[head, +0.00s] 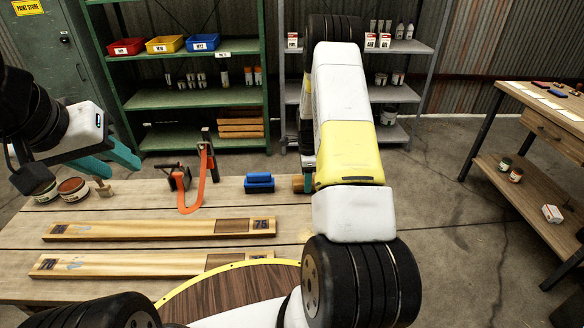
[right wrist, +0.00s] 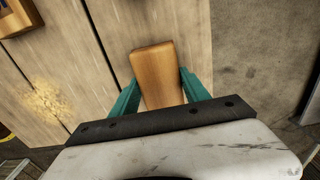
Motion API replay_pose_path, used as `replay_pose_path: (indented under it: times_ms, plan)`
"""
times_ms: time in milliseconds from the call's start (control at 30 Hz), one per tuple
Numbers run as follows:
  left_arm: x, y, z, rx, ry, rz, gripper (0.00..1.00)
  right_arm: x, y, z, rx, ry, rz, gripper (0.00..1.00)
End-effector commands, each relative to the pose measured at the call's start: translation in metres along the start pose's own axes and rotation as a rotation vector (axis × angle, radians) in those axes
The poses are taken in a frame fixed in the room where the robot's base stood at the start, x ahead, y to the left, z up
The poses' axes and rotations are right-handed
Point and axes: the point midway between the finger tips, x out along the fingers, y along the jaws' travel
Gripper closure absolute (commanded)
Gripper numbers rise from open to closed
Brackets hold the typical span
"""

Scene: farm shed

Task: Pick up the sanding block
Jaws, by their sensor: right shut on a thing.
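A tan wooden-looking block, which I take as the sanding block (right wrist: 157,76), sits between the two teal fingers of my right gripper (right wrist: 160,82) in the right wrist view. The fingers press on its two long sides, so the gripper is shut on it. In the head view the block (head: 298,184) shows at the workbench's right edge, partly hidden by my right arm. I cannot tell whether it still touches the bench top. My left gripper (head: 120,166) is over the bench's left side, its teal fingers apart and empty.
The workbench (head: 110,240) bears two long boards (head: 150,229), tins (head: 73,187), an orange clamp-like tool (head: 207,175) and a blue block-like item (head: 259,183) just left of the held block. Shelves stand behind. Open floor lies to the right, before a side table (head: 510,180).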

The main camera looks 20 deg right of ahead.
Motion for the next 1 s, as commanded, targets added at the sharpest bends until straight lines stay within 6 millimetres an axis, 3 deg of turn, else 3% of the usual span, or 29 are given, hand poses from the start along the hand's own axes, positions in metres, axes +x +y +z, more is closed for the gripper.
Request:
replay_pose_path:
  times_ms: [167, 700, 1000]
  plan:
    - [0.0, 0.0, 0.0, 0.0, 0.0, 0.0, 0.64, -0.025, -0.001, 0.0, 0.0, -0.001, -0.004, 0.88]
    - [0.0, 0.0, 0.0, 0.0, 0.0, 0.0, 0.64, -0.037, 0.093, 0.084, -0.004, -0.001, 0.0, 0.88]
    - [0.0, 0.0, 0.0, 0.0, 0.0, 0.0, 0.64, -0.039, 0.117, 0.105, 0.0, -0.001, -0.001, 0.88]
